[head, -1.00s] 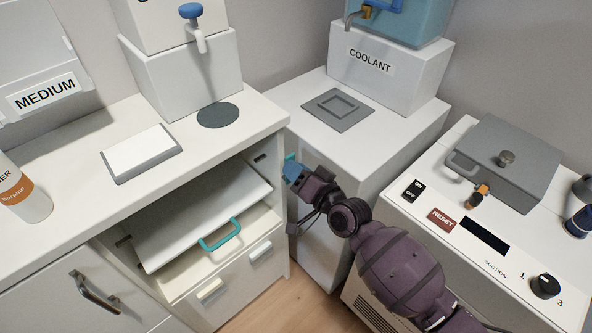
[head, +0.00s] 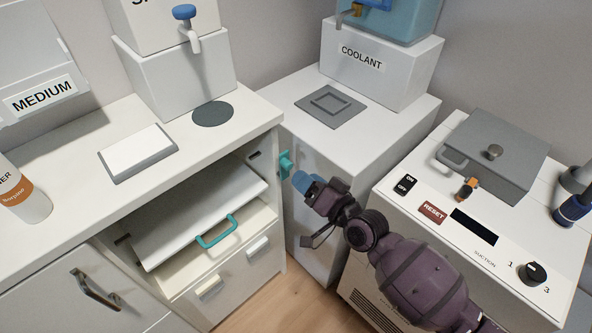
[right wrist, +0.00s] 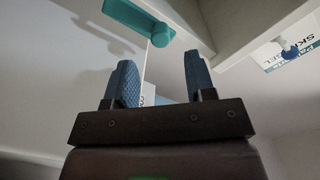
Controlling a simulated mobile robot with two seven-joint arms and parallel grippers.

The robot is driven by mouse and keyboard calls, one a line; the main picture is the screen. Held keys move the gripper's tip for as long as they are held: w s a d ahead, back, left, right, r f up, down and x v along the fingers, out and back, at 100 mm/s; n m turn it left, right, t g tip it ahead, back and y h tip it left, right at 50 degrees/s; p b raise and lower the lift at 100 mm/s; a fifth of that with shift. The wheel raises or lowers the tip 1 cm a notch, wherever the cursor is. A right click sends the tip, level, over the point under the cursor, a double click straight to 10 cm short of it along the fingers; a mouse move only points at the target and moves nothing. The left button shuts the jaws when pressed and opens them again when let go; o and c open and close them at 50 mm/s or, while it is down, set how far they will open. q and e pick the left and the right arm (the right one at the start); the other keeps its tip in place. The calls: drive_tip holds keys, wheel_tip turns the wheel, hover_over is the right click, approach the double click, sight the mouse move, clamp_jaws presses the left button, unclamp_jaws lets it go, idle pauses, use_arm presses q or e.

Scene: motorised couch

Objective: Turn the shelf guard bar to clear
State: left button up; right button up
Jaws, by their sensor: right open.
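The teal guard bar (head: 286,164) sits at the right front edge of the cabinet's open shelf bay. In the right wrist view the teal bar (right wrist: 135,18) runs to a rounded end, just beyond my fingertips. My right gripper (head: 302,181) is open and empty, just right of and below the bar, with a small gap between them. Its two blue fingers also show in the right wrist view (right wrist: 160,75). The white shelf (head: 205,200) lies inside the bay, tilted in the picture. My left gripper is not in view.
The coolant stand (head: 372,62) is behind my right gripper. A suction console (head: 450,235) with buttons, a knob and a grey lidded box (head: 493,150) stands at right. Wood floor shows between the units.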

drive_tip(key=v, duration=0.5)
drive_tip(key=shift+w, duration=0.1)
idle(0.4)
